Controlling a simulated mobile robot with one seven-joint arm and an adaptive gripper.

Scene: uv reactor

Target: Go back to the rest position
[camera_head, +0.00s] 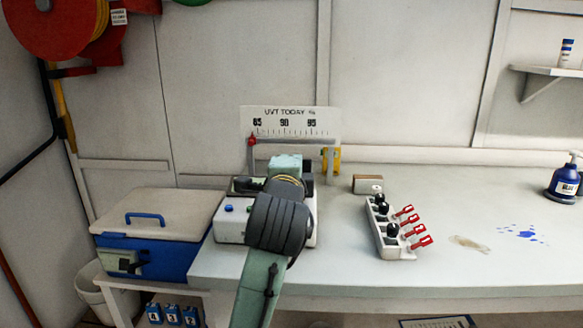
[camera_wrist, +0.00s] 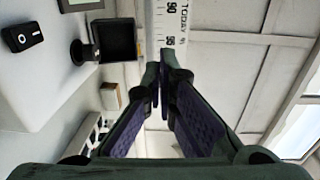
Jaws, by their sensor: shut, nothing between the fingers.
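My gripper (camera_wrist: 158,72) shows in the wrist view with its two dark fingers together at the tips and nothing between them. It points toward the white UVT scale board (camera_wrist: 171,22), and the bench device with a black square recess (camera_wrist: 115,40) is at the upper left of the fingers. In the head view my arm reaches up from the bottom over the white bench device (camera_head: 230,229), in front of the UVT TODAY board (camera_head: 291,122). The fingers cannot be made out there, as the arm covers much of that area.
A blue cooler box (camera_head: 160,263) with a pale lid stands left of the bench. Right of the arm are a small box (camera_head: 367,184) and a white rack (camera_head: 395,240) with black knobs and red tags. A blue bottle (camera_head: 565,182) stands far right. The bench between has stains.

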